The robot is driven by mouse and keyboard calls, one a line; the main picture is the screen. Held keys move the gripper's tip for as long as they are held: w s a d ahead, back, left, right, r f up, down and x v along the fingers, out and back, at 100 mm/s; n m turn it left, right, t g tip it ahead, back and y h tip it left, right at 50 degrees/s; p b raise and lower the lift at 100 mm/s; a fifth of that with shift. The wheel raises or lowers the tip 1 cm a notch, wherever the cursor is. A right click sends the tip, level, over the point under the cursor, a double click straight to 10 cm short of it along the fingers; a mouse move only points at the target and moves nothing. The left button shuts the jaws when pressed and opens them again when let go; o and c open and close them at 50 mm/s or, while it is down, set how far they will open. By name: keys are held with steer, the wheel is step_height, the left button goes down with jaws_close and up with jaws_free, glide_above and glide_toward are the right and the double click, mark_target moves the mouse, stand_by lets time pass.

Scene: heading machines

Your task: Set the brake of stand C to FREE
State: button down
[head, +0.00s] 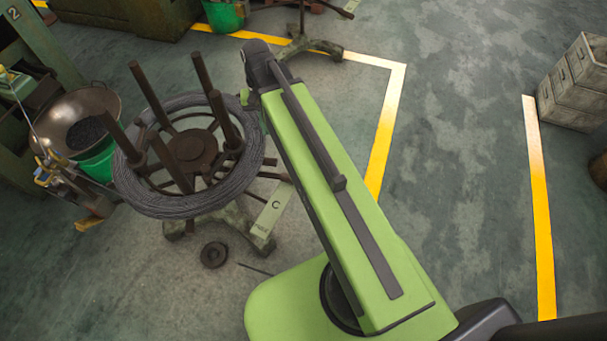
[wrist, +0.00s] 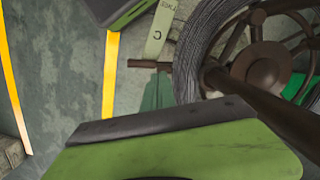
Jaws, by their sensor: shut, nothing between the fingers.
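Stand C carries a wide coil of grey wire (head: 160,205) around brown upright posts. A pale plate (head: 268,215) marked C lies at its foot, with small lettering at its near end, too small to read surely. A brown bar (head: 276,176), seemingly the brake lever, sticks out from under the coil by the plate's far end. The plate (wrist: 160,30) and bar (wrist: 149,64) also show in the wrist view.
A dark round disc (head: 214,254) lies on the floor before the stand. A bowl (head: 75,118) over a green bucket stands at left. Grey drawers (head: 577,85) stand at right. Open floor with yellow lines (head: 386,130) lies right of my arm.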

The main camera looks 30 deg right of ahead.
steer(key=d+f+m+y+b, duration=0.1)
steer(key=d+f+m+b, duration=0.4)
steer(key=d+f+b, duration=1.4)
step_height(320, 180, down, 2)
steer(key=shift+w+d+f, duration=0.1)
steer(key=shift+w+d, duration=0.1)
steer(key=shift+d, duration=0.1)
steer(key=shift+f, duration=0.1)
steer(key=s+a+f+b, duration=0.4)
steer(key=f+b, duration=0.5)
steer(key=shift+s+a, duration=0.25)
steer(key=shift+a, duration=0.1)
